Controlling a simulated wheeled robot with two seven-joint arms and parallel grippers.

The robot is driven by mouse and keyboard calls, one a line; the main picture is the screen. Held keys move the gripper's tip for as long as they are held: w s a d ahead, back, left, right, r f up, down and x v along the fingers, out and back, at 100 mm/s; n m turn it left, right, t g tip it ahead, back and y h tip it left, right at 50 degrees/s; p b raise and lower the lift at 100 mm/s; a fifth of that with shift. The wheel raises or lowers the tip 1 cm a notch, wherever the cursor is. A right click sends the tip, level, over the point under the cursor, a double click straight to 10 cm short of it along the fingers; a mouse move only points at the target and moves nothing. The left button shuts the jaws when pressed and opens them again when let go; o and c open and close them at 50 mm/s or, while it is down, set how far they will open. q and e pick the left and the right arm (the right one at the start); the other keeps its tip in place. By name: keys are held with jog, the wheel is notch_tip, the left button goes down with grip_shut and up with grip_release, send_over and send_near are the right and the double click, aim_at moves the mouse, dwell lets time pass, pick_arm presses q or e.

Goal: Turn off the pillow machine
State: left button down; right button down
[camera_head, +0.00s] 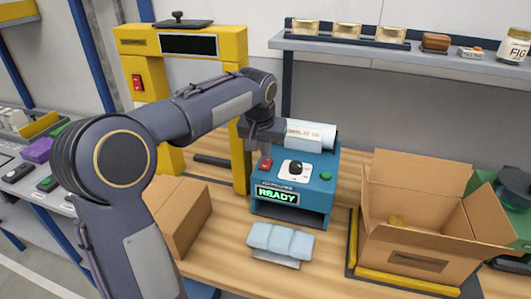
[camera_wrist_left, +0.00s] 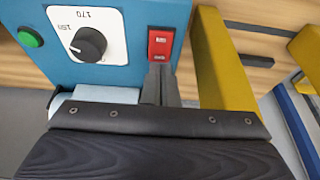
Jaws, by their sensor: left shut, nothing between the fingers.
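The pillow machine (camera_head: 322,185) is a blue box on the wooden bench, with a white film roll (camera_head: 322,133) on top. Its display (camera_head: 278,195) is lit and reads READY in green. It has a red rocker switch (camera_head: 265,165), a black dial (camera_head: 296,168) and a green button (camera_head: 326,176). My left gripper (camera_head: 264,151) is shut and empty, close to the red switch. In the left wrist view, the fingertips (camera_wrist_left: 159,72) lie at the lower end of the red switch (camera_wrist_left: 160,43); I cannot tell if they touch it. My right gripper is not in view.
Light-blue air pillows (camera_head: 280,241) lie in front of the machine. An open cardboard box (camera_head: 414,245) stands to its right and a brown carton (camera_head: 187,222) to its left. A yellow frame (camera_head: 236,110) with another red switch (camera_head: 137,83) rises behind my left arm.

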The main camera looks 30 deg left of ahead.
aim_at(266, 164)
pick_arm(q)
jog(key=shift+x, duration=0.85)
jog(key=shift+s, duration=0.2)
jog(key=shift+f, duration=0.35)
jog(key=shift+s, duration=0.1)
jog(key=shift+s+d+f, duration=0.1)
jog(key=shift+s+d+b, duration=0.15)
jog(key=shift+s+b, duration=0.2)
jog(key=shift+s, duration=0.2)
